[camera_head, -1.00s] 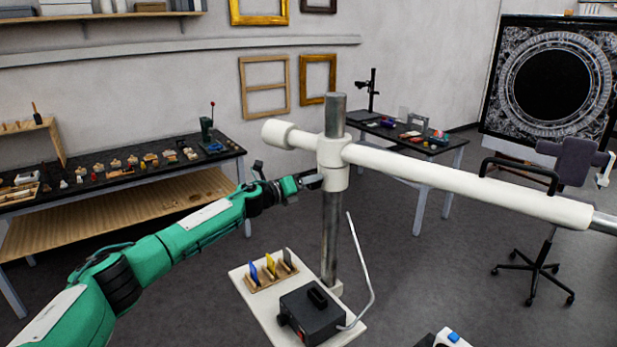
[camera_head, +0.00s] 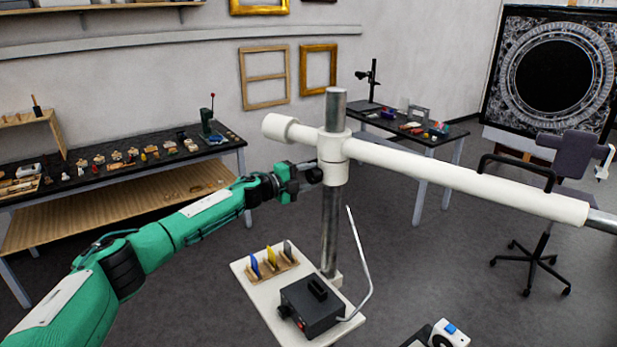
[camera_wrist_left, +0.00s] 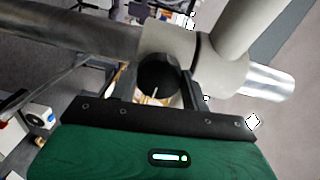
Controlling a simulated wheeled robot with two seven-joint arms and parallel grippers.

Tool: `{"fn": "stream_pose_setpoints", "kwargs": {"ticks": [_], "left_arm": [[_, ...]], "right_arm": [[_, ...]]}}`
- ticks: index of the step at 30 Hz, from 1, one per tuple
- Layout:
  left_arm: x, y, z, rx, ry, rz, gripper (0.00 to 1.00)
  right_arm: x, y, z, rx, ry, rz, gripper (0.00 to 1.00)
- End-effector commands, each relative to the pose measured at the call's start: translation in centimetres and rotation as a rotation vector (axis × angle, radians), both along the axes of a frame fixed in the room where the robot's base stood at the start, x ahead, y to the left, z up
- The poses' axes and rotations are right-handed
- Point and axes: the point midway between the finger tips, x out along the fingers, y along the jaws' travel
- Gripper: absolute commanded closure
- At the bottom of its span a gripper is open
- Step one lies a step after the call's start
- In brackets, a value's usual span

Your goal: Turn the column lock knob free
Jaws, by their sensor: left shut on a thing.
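The column lock knob (camera_wrist_left: 158,75) is a round black knob with a pale line on its face. It sits on the side of the white collar (camera_head: 332,158) around the upright metal column (camera_head: 331,230). In the head view the knob (camera_head: 313,175) shows as a small dark shape at the collar's left side. My left gripper (camera_head: 306,176) is at the knob and shut on it. In the left wrist view a dark finger (camera_wrist_left: 188,88) stands right beside the knob; the other finger is hard to make out. My right gripper is not in view.
A white boom (camera_head: 450,180) runs from the collar to the right. Below stand a black box (camera_head: 311,306) and a bent grey rod (camera_head: 362,265) on a white base plate (camera_head: 262,298). A cluttered bench (camera_head: 120,158) stands at the left.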

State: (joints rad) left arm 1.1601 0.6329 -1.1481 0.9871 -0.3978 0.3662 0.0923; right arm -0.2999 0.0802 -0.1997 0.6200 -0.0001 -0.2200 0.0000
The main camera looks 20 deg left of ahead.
Motion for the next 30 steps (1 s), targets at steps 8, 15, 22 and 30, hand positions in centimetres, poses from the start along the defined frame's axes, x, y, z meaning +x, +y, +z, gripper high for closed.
{"fn": "stream_pose_setpoints", "kwargs": {"ticks": [8, 15, 22, 30], "left_arm": [[0.06, 0.17, 0.02, -0.155, 0.12, 0.003, 0.76], [0.04, 0.13, -0.04, -0.232, 0.182, 0.002, 0.76], [0.03, 0.12, -0.08, -0.261, 0.204, 0.001, 0.76], [0.03, 0.12, -0.1, -0.264, 0.207, 0.001, 0.76]], "right_arm": [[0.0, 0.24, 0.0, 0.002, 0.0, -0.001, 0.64], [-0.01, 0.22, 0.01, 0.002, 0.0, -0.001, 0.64], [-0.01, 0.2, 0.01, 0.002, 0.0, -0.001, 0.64], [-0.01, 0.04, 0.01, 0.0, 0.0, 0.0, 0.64]]}}
